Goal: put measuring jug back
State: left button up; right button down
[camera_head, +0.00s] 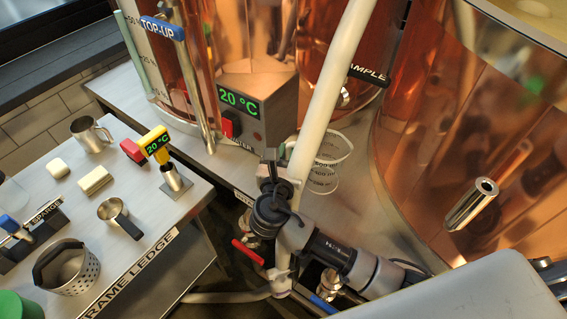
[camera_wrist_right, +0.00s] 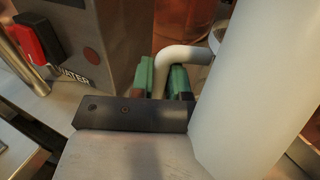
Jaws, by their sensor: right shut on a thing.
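The measuring jug (camera_head: 328,152) is clear with dark printed marks. It shows in the head view just right of the white pipe, above the steel bench; I cannot tell whether it touches the bench. My right gripper (camera_head: 287,152) is at the jug's left side, partly hidden by the white pipe. In the right wrist view the green pads of my right gripper (camera_wrist_right: 162,80) are closed around a pale curved handle (camera_wrist_right: 185,54), which appears to be the jug's. The jug's body is mostly hidden there. My left gripper is not in view.
The white pipe (camera_head: 333,90) passes close in front of the jug. Copper vessels (camera_head: 440,130) stand behind and right. A control box (camera_head: 262,105) is at the left. The frame ledge (camera_head: 150,205) holds a steel jug (camera_head: 88,135), a perforated basket (camera_head: 68,268) and small items.

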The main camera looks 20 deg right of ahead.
jog(key=w+f, duration=0.1)
jog(key=f, duration=0.3)
jog(key=w+f+b, duration=0.1)
jog(key=f, duration=0.1)
jog(key=shift+w+a+f, duration=0.1)
jog(key=shift+w+f, duration=0.2)
jog(key=shift+w, duration=0.05)
jog(key=shift+w+f, duration=0.2)
jog(key=shift+f, duration=0.15)
jog(key=c, duration=1.1)
grip_release()
jog(key=v, duration=1.2)
